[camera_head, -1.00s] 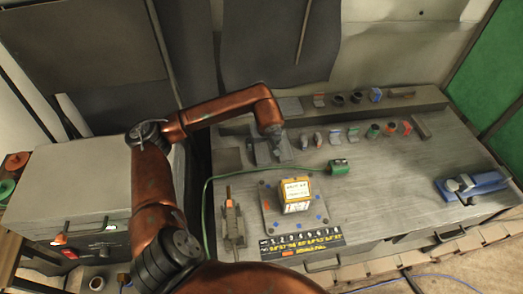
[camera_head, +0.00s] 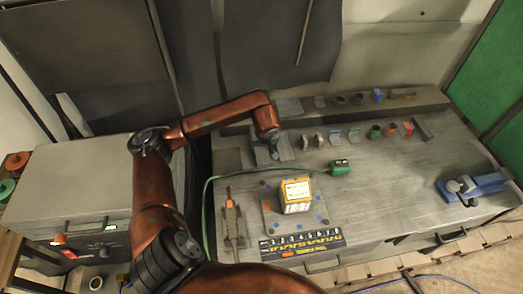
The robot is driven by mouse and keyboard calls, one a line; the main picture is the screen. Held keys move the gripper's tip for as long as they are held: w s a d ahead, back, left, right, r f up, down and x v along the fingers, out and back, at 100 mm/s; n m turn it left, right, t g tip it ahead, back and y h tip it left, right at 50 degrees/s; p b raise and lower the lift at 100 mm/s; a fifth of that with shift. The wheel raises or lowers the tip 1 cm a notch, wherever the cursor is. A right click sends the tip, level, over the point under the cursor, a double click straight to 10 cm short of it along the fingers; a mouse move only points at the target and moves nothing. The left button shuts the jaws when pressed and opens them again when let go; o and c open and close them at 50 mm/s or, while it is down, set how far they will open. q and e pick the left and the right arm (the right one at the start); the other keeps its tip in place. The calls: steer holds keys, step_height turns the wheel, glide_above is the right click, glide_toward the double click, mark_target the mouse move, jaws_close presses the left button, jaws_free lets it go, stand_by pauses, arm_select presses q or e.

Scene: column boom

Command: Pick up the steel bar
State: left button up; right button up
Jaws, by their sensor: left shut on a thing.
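My left gripper (camera_head: 274,153) is low at the back left of the grey workbench (camera_head: 375,185), pointing down. It is shut on a small grey thing, which I take to be the steel bar; fingers and shadow hide most of it, so its outline is unclear. A dark grey pad lies around and under the gripper. My right gripper is not in view.
A yellow-and-white box (camera_head: 296,196) stands on a plate in front of the gripper. A green block (camera_head: 339,167) with a cable lies to its right. Small parts line the back ledge (camera_head: 405,101). A blue vise (camera_head: 474,187) sits at the right.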

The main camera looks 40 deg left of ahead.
arm_select(q)
jaws_close()
steer(key=shift+r, duration=0.1)
